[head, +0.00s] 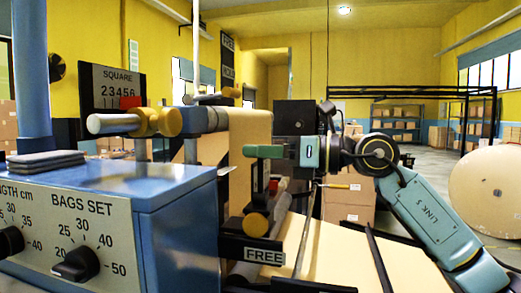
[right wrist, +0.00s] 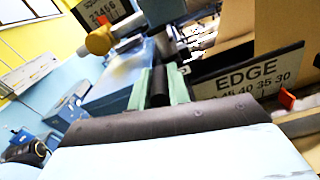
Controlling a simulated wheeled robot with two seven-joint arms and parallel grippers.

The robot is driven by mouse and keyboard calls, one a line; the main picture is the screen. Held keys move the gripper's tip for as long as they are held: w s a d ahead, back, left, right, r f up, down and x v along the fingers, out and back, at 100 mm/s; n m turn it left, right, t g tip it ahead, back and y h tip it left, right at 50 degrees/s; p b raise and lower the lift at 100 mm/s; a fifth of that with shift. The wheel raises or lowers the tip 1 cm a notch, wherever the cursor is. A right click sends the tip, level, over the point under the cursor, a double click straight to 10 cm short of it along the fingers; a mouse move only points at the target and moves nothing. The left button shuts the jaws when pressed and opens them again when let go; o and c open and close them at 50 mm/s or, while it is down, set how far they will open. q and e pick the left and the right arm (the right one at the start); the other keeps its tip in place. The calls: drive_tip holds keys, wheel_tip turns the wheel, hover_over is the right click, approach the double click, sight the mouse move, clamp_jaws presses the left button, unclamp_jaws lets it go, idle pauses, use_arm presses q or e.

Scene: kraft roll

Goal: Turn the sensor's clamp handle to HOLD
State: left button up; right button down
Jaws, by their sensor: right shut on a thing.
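My right gripper (head: 264,152) reaches in from the right in the head view, its green fingers pointing left beside the brown paper web. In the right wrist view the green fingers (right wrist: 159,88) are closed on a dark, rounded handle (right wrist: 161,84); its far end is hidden. In the head view the fingers hide most of it. The sensor's EDGE scale plate (right wrist: 248,82) with an orange-red pointer (right wrist: 287,98) is right of the fingers. A FREE label (head: 264,256) sits low on the machine, and a sign (head: 228,60) higher up reads FREE above HOLD. My left gripper is not in view.
A blue machine box (head: 180,195) with dial knobs (head: 76,265) fills the left front. A yellow knob (head: 255,225) is below the gripper. The paper web (head: 250,140) hangs close by. A large kraft roll (head: 487,190) and shelves (head: 397,125) stand at the right.

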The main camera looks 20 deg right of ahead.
idle(0.3)
drive_tip(key=c, duration=1.3)
unclamp_jaws()
drive_tip(key=shift+w, duration=0.1)
drive_tip(key=b+v, duration=0.3)
drive_tip(key=v, duration=1)
drive_tip(key=shift+d, duration=0.2)
drive_tip(key=shift+s+f, duration=0.1)
drive_tip(key=shift+s, duration=0.1)
